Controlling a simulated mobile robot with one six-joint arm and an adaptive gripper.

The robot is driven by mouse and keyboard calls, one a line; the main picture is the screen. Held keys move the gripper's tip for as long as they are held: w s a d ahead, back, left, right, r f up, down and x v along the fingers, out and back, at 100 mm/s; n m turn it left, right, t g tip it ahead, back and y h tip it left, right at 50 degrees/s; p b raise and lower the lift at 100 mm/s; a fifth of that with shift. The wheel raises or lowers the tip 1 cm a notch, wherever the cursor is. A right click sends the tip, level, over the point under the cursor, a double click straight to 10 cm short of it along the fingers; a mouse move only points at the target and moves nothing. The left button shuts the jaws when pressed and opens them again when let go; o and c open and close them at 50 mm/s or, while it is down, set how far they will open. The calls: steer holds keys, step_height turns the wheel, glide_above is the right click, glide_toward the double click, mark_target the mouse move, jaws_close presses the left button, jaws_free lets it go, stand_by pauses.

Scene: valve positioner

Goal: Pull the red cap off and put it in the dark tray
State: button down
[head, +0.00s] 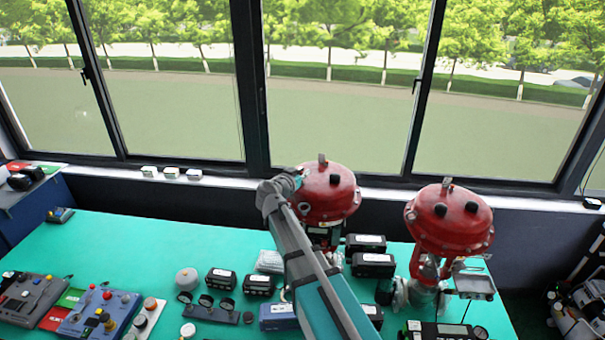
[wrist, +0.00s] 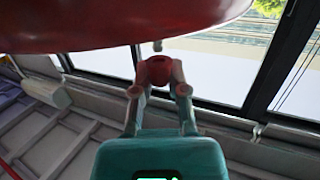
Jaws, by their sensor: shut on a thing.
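In the wrist view the red cap (wrist: 159,70) is between the fingertips of my gripper (wrist: 158,78), which is shut on it. A small pale stub (wrist: 157,46) shows just beyond the cap, under the big red dome (wrist: 120,22); I cannot tell whether cap and stub touch. In the head view my arm reaches to the left side of the left red valve actuator (head: 328,193). The cap and fingertips cannot be made out there. I cannot pick out the dark tray with certainty in either view.
A second red valve actuator (head: 448,220) stands to the right. The green table (head: 130,250) holds black boxes (head: 368,265), a gauge block (head: 207,310) and control panels (head: 98,315). Windows rise behind. The table's left rear part is mostly clear.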

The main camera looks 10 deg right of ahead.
mark_target(302, 172)
steer(key=shift+r, duration=0.15)
steer(key=shift+r+p, duration=1.85)
steer(key=shift+p, duration=0.15)
steer(key=shift+f, duration=0.1)
